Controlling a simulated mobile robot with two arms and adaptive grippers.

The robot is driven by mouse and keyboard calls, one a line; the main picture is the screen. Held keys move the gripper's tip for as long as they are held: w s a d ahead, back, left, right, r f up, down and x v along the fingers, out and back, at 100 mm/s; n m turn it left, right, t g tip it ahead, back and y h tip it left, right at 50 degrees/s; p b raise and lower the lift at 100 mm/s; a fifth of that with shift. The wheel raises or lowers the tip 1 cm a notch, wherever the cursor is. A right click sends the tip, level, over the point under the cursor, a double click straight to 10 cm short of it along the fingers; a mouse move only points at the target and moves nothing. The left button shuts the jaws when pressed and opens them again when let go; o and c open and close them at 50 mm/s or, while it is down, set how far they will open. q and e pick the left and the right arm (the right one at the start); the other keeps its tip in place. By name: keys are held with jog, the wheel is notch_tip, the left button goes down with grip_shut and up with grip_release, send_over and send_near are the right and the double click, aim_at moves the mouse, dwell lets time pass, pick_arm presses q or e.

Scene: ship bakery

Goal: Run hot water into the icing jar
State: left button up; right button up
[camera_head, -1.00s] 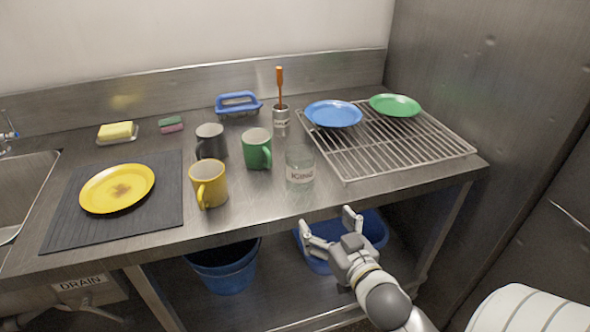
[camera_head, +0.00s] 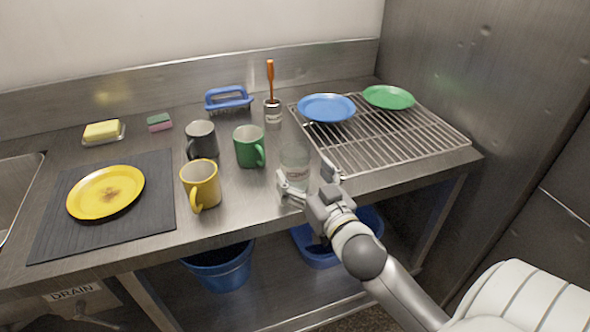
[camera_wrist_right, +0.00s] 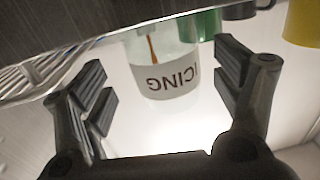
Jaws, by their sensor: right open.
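The icing jar (camera_head: 295,160) is a clear glass jar with a pale label, upright near the front edge of the steel counter. It also shows in the right wrist view (camera_wrist_right: 163,68), ahead of and between the open fingers, its label reading ICING upside down. My right gripper (camera_head: 308,180) is open, just in front of the jar at the counter's front edge. In the right wrist view its fingers (camera_wrist_right: 165,92) stand either side of the jar, with nothing held. The sink (camera_head: 14,190) is partly in view at the left edge. My left gripper is not in view.
A green mug (camera_head: 248,147), a yellow mug (camera_head: 199,184) and a dark mug (camera_head: 201,138) stand left of the jar. A wire rack (camera_head: 385,148) with blue (camera_head: 327,107) and green (camera_head: 388,96) plates is to the right. A yellow plate (camera_head: 104,192) lies on a dark mat (camera_head: 58,237).

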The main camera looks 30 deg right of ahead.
aim_at(301, 175)
jog(key=w, duration=0.3)
jog(key=shift+w, duration=0.3)
jog(key=shift+w+d+f+p, duration=0.1)
jog(key=shift+w+d+p, duration=0.05)
jog(key=shift+w+p, duration=0.2)
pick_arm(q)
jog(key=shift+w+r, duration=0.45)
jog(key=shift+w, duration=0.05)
pick_arm(e)
jog(key=c, duration=1.1)
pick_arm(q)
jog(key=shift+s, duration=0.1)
pick_arm(e)
jog(key=shift+c, duration=0.5)
